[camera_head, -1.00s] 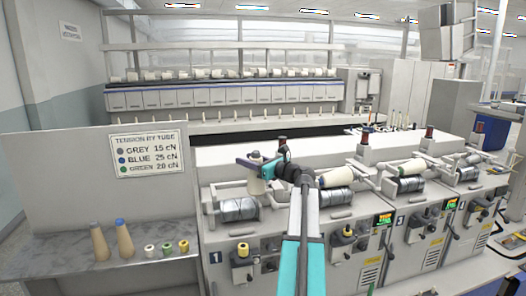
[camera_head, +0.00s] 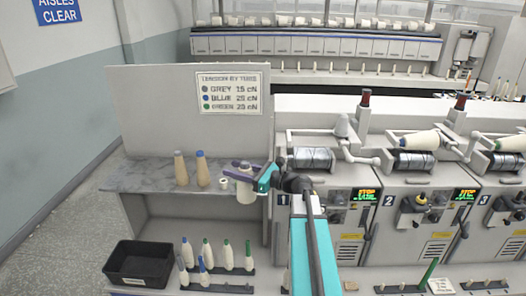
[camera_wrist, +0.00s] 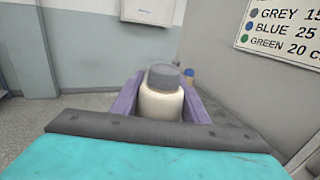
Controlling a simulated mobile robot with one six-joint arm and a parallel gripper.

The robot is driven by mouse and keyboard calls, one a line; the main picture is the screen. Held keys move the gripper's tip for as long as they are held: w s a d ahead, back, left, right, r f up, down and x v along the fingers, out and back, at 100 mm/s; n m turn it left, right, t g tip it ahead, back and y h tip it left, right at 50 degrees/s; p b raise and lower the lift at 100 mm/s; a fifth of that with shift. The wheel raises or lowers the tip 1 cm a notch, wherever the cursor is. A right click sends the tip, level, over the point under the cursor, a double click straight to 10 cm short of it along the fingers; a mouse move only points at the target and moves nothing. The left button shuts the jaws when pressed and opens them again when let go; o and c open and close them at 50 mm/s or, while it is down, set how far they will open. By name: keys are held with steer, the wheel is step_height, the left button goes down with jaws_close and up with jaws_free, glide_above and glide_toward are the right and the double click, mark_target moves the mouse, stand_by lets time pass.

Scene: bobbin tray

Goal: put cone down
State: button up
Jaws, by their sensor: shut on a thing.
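My gripper (camera_head: 246,170) has purple fingers shut on a cream cone (camera_head: 246,189) with a grey top. In the wrist view the cone (camera_wrist: 162,103) is upright between the fingers (camera_wrist: 160,98). In the head view it shows against the right end of the grey marbled counter (camera_head: 140,178), beside the winding machine. I cannot tell whether its base touches the counter. Two tan cones stand on the counter to its left, one with a grey tip (camera_head: 181,169) and one with a blue tip (camera_head: 202,169).
A small pale bobbin (camera_head: 224,184) stands just left of the held cone; others may be hidden. A tension sign (camera_head: 230,92) hangs on the panel behind. Below are a black bin (camera_head: 138,264) and several upright bobbins (camera_head: 206,252). The counter's left end is bare.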

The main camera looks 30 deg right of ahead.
steer(key=s+a+f+n+g+y, duration=0.2)
steer(key=a+f, duration=0.2)
steer(key=a, duration=0.8)
steer(key=s+a+f+n+g+y, duration=0.2)
steer(key=a+f, duration=0.3)
steer(key=a, duration=0.7)
steer(key=shift+s+f+g+y+b, duration=0.15)
steer(key=shift+s+g+y+b, duration=0.2)
steer(key=shift+s+y, duration=0.2)
steer(key=shift+s, duration=0.1)
